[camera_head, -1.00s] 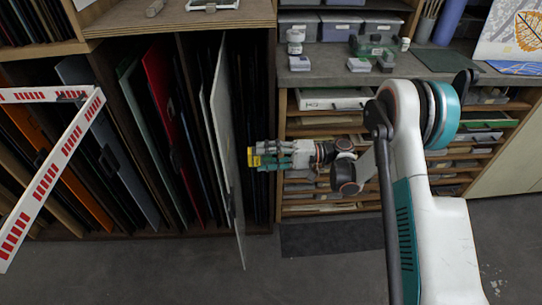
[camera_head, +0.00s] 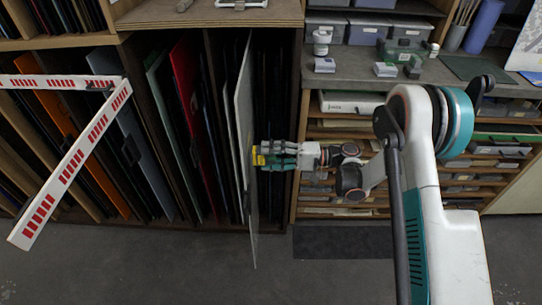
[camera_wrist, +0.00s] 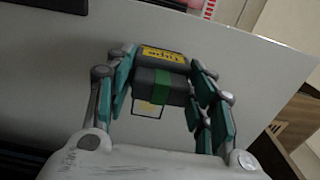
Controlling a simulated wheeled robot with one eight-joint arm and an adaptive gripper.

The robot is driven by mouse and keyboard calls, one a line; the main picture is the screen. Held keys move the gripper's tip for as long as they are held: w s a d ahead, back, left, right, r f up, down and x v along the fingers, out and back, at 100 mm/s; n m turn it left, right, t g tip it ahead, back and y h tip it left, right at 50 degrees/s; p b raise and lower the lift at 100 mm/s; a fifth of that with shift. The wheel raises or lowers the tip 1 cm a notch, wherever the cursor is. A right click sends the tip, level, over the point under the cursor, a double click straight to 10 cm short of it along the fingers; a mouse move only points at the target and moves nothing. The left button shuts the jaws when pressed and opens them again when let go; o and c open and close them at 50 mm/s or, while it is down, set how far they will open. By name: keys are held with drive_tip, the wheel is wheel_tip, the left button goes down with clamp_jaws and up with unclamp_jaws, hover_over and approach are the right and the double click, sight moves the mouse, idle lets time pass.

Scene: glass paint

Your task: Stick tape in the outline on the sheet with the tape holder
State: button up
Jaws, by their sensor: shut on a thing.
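My gripper (camera_head: 264,156) is shut on the tape holder (camera_head: 257,158), a small dark block with a yellow label. In the wrist view the fingers (camera_wrist: 163,72) clasp the tape holder (camera_wrist: 158,56) from both sides; a green band crosses it. The pale grey sheet (camera_head: 243,110) stands upright in the rack, seen nearly edge-on. The tape holder is right at its face; I cannot tell whether they touch. In the wrist view the sheet (camera_wrist: 255,70) fills the background. A small rectangular outline (camera_wrist: 147,108) shows on it just below the holder, partly covered by it.
The rack holds several upright panels, among them a red one (camera_head: 190,90). A shelf unit with drawers (camera_head: 345,103) and a cluttered worktop stands behind my arm. A red-and-white barrier (camera_head: 75,155) is at the left. Grey floor lies open in front.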

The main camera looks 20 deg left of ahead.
drive_tip(key=shift+x, duration=1)
idle(0.3)
drive_tip(key=shift+w, duration=0.1)
drive_tip(key=shift+w+a, duration=1.25)
drive_tip(key=shift+w, duration=3.9)
drive_tip(key=shift+s+d, duration=0.4)
drive_tip(key=shift+s, duration=1.35)
drive_tip(key=shift+s+d, duration=0.45)
drive_tip(key=shift+s, duration=1.3)
drive_tip(key=shift+s+d, duration=0.4)
drive_tip(key=shift+s, duration=1.35)
drive_tip(key=shift+d, duration=0.15)
drive_tip(key=shift+v, duration=2.9)
drive_tip(key=shift+d, duration=0.1)
